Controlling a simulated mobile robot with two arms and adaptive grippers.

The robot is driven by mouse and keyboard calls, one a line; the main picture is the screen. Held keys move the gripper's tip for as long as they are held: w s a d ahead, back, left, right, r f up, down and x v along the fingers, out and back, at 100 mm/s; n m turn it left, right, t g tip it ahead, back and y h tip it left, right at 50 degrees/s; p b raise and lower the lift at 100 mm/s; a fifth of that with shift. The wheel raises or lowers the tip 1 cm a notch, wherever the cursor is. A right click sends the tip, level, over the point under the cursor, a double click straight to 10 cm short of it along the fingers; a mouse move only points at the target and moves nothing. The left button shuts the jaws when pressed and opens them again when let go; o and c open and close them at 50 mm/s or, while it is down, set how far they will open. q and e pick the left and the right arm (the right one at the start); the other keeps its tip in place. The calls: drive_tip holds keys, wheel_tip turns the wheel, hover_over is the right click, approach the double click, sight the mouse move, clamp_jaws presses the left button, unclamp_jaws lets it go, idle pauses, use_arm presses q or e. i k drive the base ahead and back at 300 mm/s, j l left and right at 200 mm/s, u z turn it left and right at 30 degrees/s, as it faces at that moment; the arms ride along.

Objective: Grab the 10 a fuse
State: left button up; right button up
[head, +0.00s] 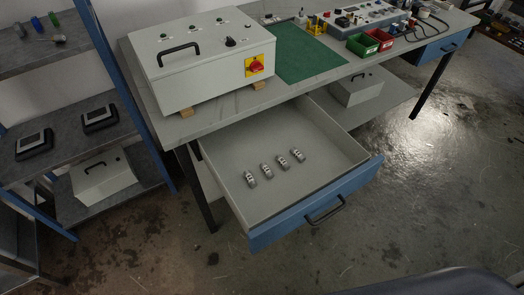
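Several small pale grey fuses lie in a slanted row inside the open drawer (325,149). From left to right they include a first fuse (250,179), a second (266,170), a third (282,161) and one at the right end (298,155). Their markings are too small to read, so I cannot tell which one is 10 A. Neither of my grippers shows in the head view.
The drawer's blue front (318,205) has a black handle and sticks out from the workbench (205,122). A grey control box (200,62) with a red switch stands above. Red (380,38) and green (362,45) bins sit farther back. A shelf rack (60,150) stands left.

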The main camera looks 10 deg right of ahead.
sight(279, 158)
drive_tip(key=i+l+u, duration=0.15)
drive_tip(key=l+u, duration=0.25)
drive_tip(key=l, duration=0.45)
drive_tip(key=l+u, duration=0.4)
drive_tip(key=l, duration=0.4)
drive_tip(key=l+u, duration=0.4)
drive_tip(key=l, duration=0.45)
drive_tip(key=k, duration=0.05)
